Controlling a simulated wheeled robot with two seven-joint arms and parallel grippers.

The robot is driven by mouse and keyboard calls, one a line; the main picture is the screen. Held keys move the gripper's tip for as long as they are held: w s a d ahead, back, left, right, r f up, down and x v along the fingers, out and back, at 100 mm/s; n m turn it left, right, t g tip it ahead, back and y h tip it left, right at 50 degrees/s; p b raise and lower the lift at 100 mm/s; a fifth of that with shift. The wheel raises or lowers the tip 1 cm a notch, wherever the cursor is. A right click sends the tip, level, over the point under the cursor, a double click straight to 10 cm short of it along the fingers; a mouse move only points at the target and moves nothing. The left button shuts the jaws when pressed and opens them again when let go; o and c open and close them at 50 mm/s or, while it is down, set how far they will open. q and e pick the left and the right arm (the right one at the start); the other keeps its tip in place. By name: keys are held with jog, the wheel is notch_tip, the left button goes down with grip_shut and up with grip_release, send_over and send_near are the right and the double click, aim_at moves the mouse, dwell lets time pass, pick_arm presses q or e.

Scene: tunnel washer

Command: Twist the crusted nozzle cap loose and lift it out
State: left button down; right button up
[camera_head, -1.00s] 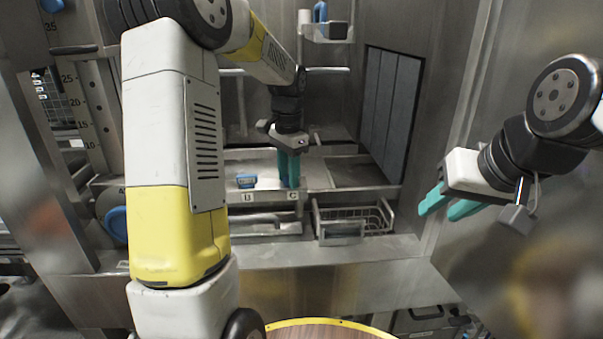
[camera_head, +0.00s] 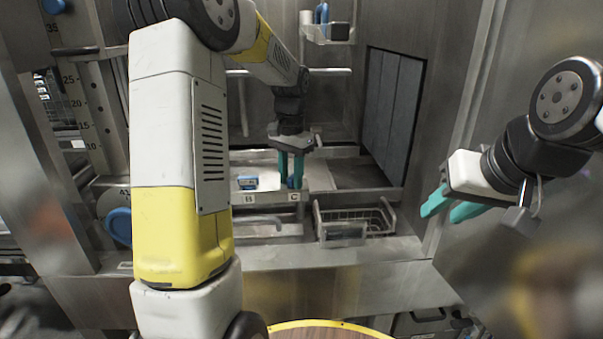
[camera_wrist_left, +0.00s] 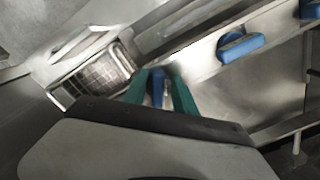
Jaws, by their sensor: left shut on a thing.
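My left gripper (camera_head: 291,181) points down over the shelf position marked C. Its two teal fingers are shut on a blue cap (camera_head: 291,184), which shows low between them. In the left wrist view the blue cap (camera_wrist_left: 157,88) sits between the fingers of the left gripper (camera_wrist_left: 160,78). Whether it is still seated cannot be told, and any crust is too small to see. A second blue cap (camera_head: 247,182) sits at the position marked B; it also shows in the wrist view (camera_wrist_left: 240,46). My right gripper (camera_head: 448,208) is empty at the right, fingers apart.
A wire basket (camera_head: 357,222) hangs right of position C, below the shelf. A small holder (camera_head: 328,33) with items is on the back wall above. A blue round knob (camera_head: 118,226) is at the left. A dark recess (camera_head: 362,175) lies right of the shelf.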

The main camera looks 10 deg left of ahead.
pick_arm(q)
jog(key=shift+w+d+r, duration=0.35)
jog(key=shift+w+d, duration=0.15)
jog(key=shift+w, duration=0.1)
jog(key=shift+r, duration=0.75)
jog(key=shift+s+a+r, duration=0.1)
jog(key=shift+a+r, duration=0.05)
jog(key=shift+r, duration=0.8)
jog(key=shift+a+r, duration=0.15)
jog(key=shift+r, duration=0.8)
